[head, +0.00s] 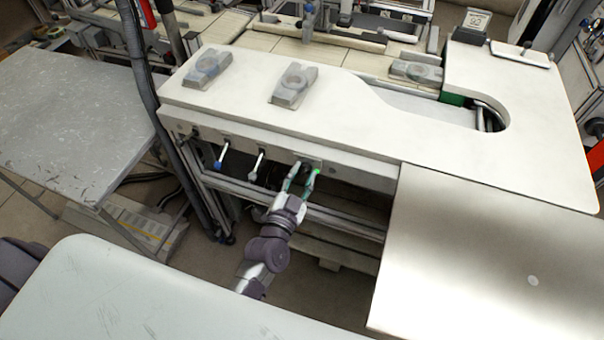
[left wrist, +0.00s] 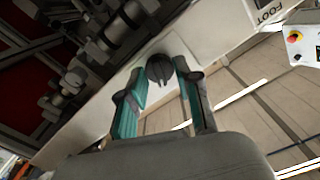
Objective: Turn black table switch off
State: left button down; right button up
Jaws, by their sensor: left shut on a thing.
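The black table switch (left wrist: 160,70) is a round ridged knob on a pale panel in the left wrist view. My left gripper (head: 305,170) reaches the front face of the white table (head: 330,100) in the head view. Its two green-padded fingers are shut on the switch, one on each side of the knob. In the head view the fingers hide most of the switch. My right gripper is in neither view.
Left of my gripper, a lever with a blue end (head: 219,162) and one with a pale end (head: 254,172) stick out from the table's front. Grey holders (head: 293,84) stand on the tabletop. A metal-topped surface (head: 470,260) lies to the right.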

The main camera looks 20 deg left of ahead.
pick_arm(q)
jog(key=n+p, duration=0.1)
jog(key=n, duration=1)
jog(key=shift+a+n, duration=0.1)
jog(key=shift+n, duration=0.3)
dwell(0.3)
jog(key=c, duration=0.8)
grip_release()
jog(key=s, duration=1.2)
jog(key=shift+a, duration=0.2)
